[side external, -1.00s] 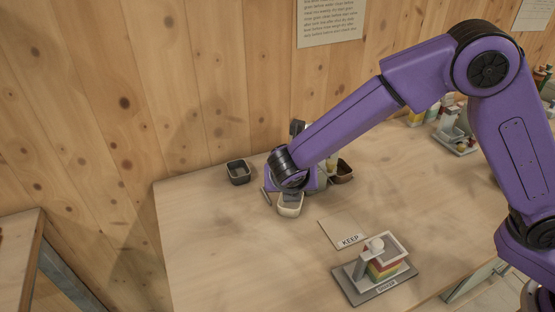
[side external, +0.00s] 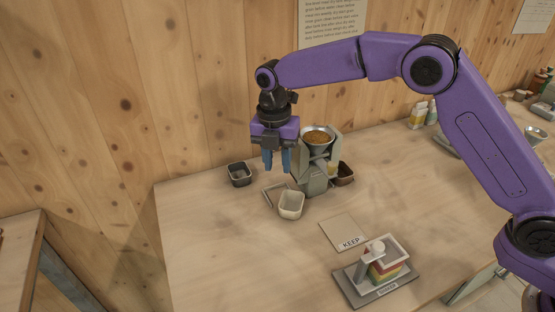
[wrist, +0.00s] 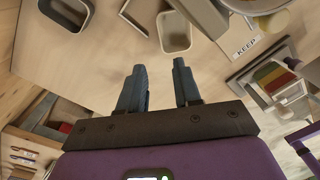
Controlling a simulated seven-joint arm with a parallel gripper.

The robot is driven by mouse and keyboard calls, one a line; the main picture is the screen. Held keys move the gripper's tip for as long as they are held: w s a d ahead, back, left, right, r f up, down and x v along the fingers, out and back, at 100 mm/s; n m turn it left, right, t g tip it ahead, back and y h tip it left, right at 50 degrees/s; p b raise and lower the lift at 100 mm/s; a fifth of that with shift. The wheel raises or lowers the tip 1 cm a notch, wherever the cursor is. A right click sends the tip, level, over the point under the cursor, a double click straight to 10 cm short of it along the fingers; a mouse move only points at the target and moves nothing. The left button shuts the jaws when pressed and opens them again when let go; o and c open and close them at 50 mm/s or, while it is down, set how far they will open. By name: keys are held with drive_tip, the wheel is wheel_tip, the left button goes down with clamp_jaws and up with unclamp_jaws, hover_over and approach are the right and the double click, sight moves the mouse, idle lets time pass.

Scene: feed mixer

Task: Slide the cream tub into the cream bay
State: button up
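The cream tub (side external: 291,207) stands upright and looks empty on the table, in front of the grey mixer (side external: 313,182). It also shows in the wrist view (wrist: 176,44), beyond the fingertips. A low grey open frame (side external: 267,196) lies just left of the tub, close beside it. I cannot tell for sure that this frame is the cream bay. My gripper (side external: 277,164) hangs above the table, behind and left of the tub, fingers down. In the wrist view its fingers (wrist: 159,70) are apart with nothing between them.
A dark tub (side external: 239,175) stands left of the frame and a brown tub (side external: 346,176) right of the mixer. The mixer's hopper (side external: 317,138) holds grain. A KEEP mat (side external: 342,229) and a board with coloured layers (side external: 360,296) lie in front. The front left table is clear.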

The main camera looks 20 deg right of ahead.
approach(290, 205)
drive_tip(key=f, duration=0.2)
drive_tip(key=a+f, duration=0.1)
drive_tip(key=f, duration=0.1)
drive_tip(key=a+f, duration=0.1)
drive_tip(key=f, duration=0.1)
drive_tip(key=shift+s+a+f, duration=0.15)
drive_tip(key=shift+s+a, duration=0.05)
drive_tip(key=shift+a, duration=0.05)
idle(0.3)
clamp_jaws()
